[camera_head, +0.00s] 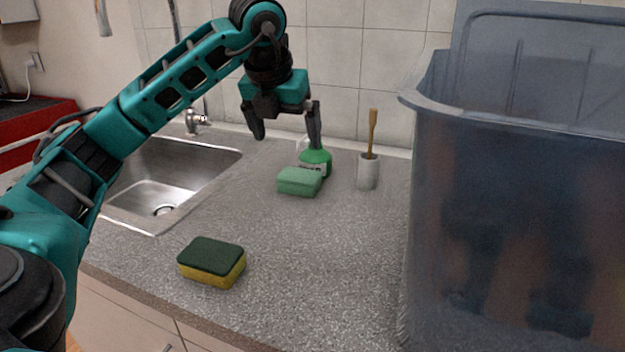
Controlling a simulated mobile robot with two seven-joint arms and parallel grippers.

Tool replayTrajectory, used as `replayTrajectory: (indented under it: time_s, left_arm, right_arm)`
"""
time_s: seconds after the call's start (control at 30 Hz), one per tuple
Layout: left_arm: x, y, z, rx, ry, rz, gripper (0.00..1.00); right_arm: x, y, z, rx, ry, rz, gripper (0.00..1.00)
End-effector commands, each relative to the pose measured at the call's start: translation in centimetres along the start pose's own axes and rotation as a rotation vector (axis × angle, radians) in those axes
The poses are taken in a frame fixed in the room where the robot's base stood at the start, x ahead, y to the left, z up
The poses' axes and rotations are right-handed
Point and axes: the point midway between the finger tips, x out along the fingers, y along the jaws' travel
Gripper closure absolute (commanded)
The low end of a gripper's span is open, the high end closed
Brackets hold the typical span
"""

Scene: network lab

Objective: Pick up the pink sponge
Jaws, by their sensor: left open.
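I see no pink sponge in the head view. A light green sponge (299,182) lies on the grey speckled counter (320,260), in front of a green bottle. A yellow sponge with a dark green top (211,263) lies nearer, by the counter's front edge. My left gripper (288,140) is open and empty, its fingers pointing down. In the picture it hangs above and behind the light green sponge, with one finger in front of part of the bottle. My right gripper is out of view.
A steel sink (165,175) with a tap (196,121) is at the left. The green bottle (316,160) and a white cup with a wooden-handled brush (368,170) stand by the tiled wall. A large translucent bin (520,200) fills the right side. The middle counter is clear.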

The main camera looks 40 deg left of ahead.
Motion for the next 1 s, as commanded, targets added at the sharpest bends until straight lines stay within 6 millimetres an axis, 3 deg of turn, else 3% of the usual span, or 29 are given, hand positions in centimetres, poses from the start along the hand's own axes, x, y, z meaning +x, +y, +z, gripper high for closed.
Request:
replayTrajectory:
  time_s: [0.3,0.57,0.8,1.0]
  left_arm:
    - [5.9,0.0,-0.2,0.001,0.004,0.001,0.0]
    - [8.0,0.0,-0.1,0.0,0.005,0.002,0.0]
    - [11.5,0.0,-0.1,0.002,0.005,0.001,0.0]
    - [12.3,0.0,0.0,0.001,0.001,0.001,0.0]
  right_arm:
    - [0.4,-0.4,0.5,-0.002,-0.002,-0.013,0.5]
    - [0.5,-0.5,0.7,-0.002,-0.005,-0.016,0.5]
    - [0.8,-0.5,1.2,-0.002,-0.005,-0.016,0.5]
    - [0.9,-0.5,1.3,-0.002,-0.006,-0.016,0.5]
